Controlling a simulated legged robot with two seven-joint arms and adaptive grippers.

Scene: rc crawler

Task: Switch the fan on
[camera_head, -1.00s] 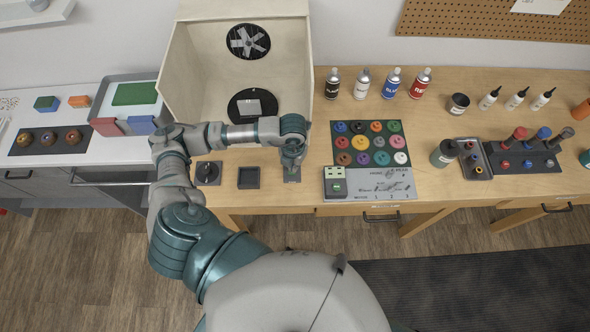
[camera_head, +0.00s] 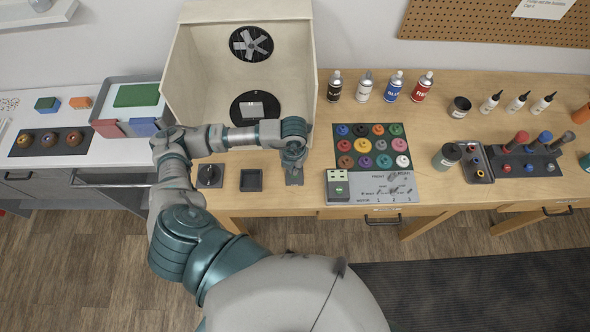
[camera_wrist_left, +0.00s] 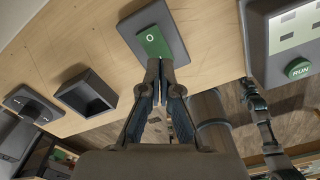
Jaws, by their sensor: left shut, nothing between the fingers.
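The fan (camera_head: 251,43) is a grey bladed wheel in a round black opening in the back wall of the pale open-fronted booth (camera_head: 190,75). A grey switch plate (camera_head: 295,180) lies on the table in front of the booth. In the left wrist view its green rocker (camera_wrist_left: 152,41) carries an "O" at the far end. My left gripper (camera_head: 293,165) points down at this switch and is shut and empty. In the left wrist view its fingertips (camera_wrist_left: 160,65) are at the rocker's near end; I cannot tell whether they press it. They hide that end.
A rotary knob (camera_head: 209,175) and a square black tray (camera_head: 251,180) stand left of the switch. A control panel with a green RUN button (camera_wrist_left: 299,68) is to the right. Spray cans (camera_head: 364,85) and a colour board (camera_head: 375,147) are beyond it.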

